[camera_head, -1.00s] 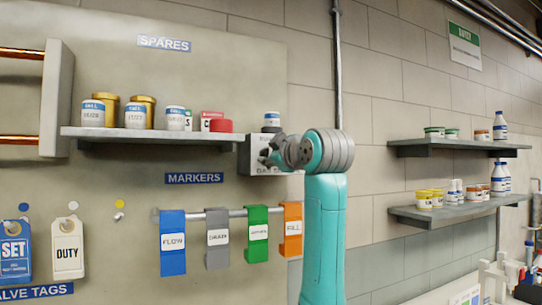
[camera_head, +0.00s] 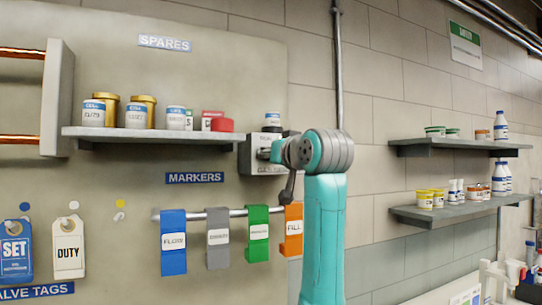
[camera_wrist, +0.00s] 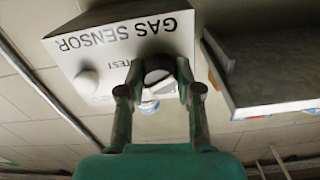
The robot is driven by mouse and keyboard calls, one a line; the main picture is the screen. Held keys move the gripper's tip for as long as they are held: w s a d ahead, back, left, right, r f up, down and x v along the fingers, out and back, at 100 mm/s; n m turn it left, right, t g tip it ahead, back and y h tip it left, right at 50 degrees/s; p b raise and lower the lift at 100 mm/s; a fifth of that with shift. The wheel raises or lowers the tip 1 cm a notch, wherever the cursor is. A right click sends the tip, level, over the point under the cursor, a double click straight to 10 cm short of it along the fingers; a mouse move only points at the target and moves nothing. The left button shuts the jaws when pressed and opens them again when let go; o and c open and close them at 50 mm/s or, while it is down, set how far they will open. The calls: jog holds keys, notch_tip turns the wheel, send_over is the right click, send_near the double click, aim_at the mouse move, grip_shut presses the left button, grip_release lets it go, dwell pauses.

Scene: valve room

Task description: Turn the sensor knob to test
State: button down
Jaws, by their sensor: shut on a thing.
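The gas sensor is a pale grey box (camera_head: 251,160) at the right end of the spares shelf in the head view. In the wrist view its white face (camera_wrist: 90,52) appears upside down, with "GAS SENSOR" and "TEST" printed on it. My gripper (camera_wrist: 158,82) is shut on a round knob (camera_wrist: 158,75) on that face, one finger on each side. The fingers hide much of the knob, and I cannot tell its exact pointer position. A plain round white part (camera_wrist: 86,82) sits on the same face, to the left. In the head view my arm covers the box's right side.
The spares shelf (camera_head: 150,134) holds jars and a red item close left of the box. A white jar (camera_head: 272,121) stands on or behind the box top. Below, a rail carries coloured marker tags (camera_head: 258,233). Two wall shelves (camera_head: 460,147) stand to the right.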

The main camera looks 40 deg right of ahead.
jog(key=m, duration=0.5)
jog(key=shift+m, duration=0.3)
dwell(0.4)
jog(key=c, duration=0.8)
grip_release()
jog(key=shift+o, duration=0.2)
jog(key=shift+s+a, duration=0.1)
jog(key=v, duration=1.1)
jog(key=shift+s, duration=0.35)
jog(key=shift+a, duration=0.1)
